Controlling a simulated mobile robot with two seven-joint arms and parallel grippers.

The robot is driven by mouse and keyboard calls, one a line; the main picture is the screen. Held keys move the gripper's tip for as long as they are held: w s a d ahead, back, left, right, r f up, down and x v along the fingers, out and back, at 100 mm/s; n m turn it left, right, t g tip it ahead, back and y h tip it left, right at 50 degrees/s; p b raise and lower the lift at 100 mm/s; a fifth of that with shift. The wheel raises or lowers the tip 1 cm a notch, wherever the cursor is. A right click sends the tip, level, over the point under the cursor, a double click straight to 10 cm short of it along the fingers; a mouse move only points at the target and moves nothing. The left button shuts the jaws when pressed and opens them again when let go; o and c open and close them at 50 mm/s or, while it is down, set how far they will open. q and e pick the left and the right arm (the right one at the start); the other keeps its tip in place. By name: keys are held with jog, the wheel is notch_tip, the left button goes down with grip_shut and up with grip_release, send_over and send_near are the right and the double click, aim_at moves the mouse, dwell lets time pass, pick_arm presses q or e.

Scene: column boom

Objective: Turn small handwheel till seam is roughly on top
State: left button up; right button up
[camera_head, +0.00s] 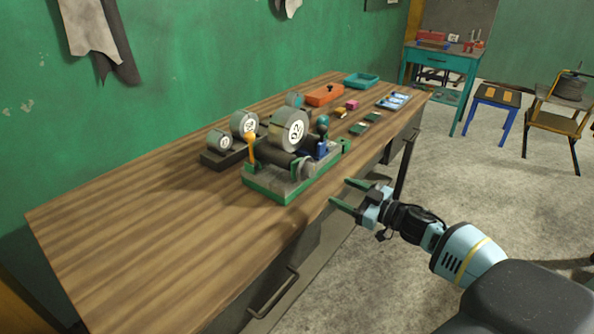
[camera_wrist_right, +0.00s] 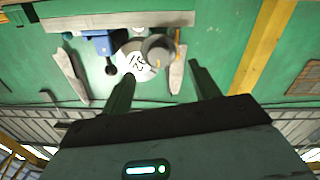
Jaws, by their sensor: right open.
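A green-edged fixture (camera_head: 281,186) stands on the bench near its front edge. It carries a pale disc (camera_head: 290,130) with dark markings. A small grey round knob (camera_head: 307,167), which looks like the small handwheel, sticks out from its front side. In the right wrist view the knob (camera_wrist_right: 158,50) shows beyond the fingertips, beside the marked disc (camera_wrist_right: 135,62). I cannot make out a seam on it. My right gripper (camera_head: 340,191) is open and empty, apart from the knob, in front of the bench edge. My left gripper is not in view.
An orange lever (camera_head: 251,148) and a blue part with a dark ball knob (camera_head: 322,126) stand on the fixture. A dark rack (camera_head: 222,158) with round pieces is behind it. An orange box (camera_head: 325,95) and teal tray (camera_head: 361,80) lie farther back. The near-left bench top is clear.

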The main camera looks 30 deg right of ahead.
aim_at(314, 173)
jog(key=shift+w+r+y, duration=0.3)
jog(key=shift+w+r, duration=0.45)
jog(key=shift+w, duration=0.1)
jog(key=shift+x, duration=3.8)
jog(key=shift+c, duration=0.3)
jog(key=c, duration=0.9)
